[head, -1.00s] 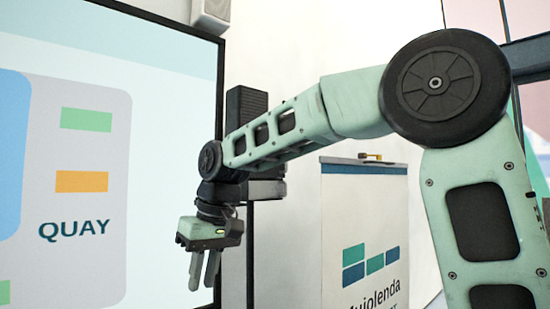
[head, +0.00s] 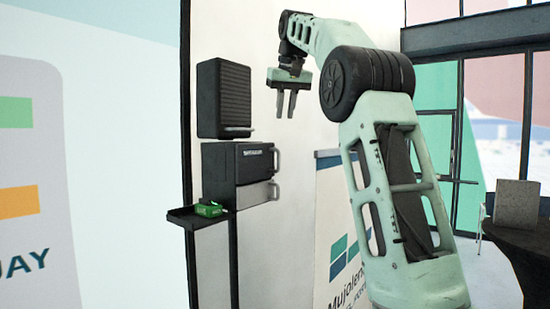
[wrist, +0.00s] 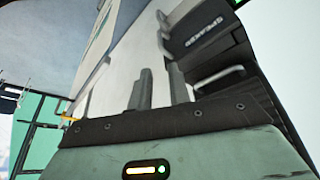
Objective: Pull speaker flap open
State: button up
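The speaker flap (head: 250,165) is the dark front of a wall cabinet in the head view, with light lettering and a grey handle (head: 277,160) at its right side. It looks shut. In the wrist view the dark lettered panel (wrist: 205,45) shows at upper right, tilted, with light handles near it. My gripper (head: 286,115) is raised above and to the right of the flap handle, fingers pointing down. Its two fingers (wrist: 160,70) are apart with nothing between them. It is not touching the handle.
A black slatted box (head: 223,97) hangs above the flap. A lighter drawer front (head: 255,194) with a handle is below it. A small shelf (head: 185,215) carrying a green box (head: 210,209) juts out at lower left. A white sign stand (head: 335,235) stands right of the cabinet.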

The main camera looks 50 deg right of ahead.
aim_at(279, 156)
jog(key=p+x, duration=0.1)
jog(key=x, duration=1.4)
jog(key=shift+w+d+f, duration=0.1)
jog(key=shift+f, duration=0.25)
grip_shut()
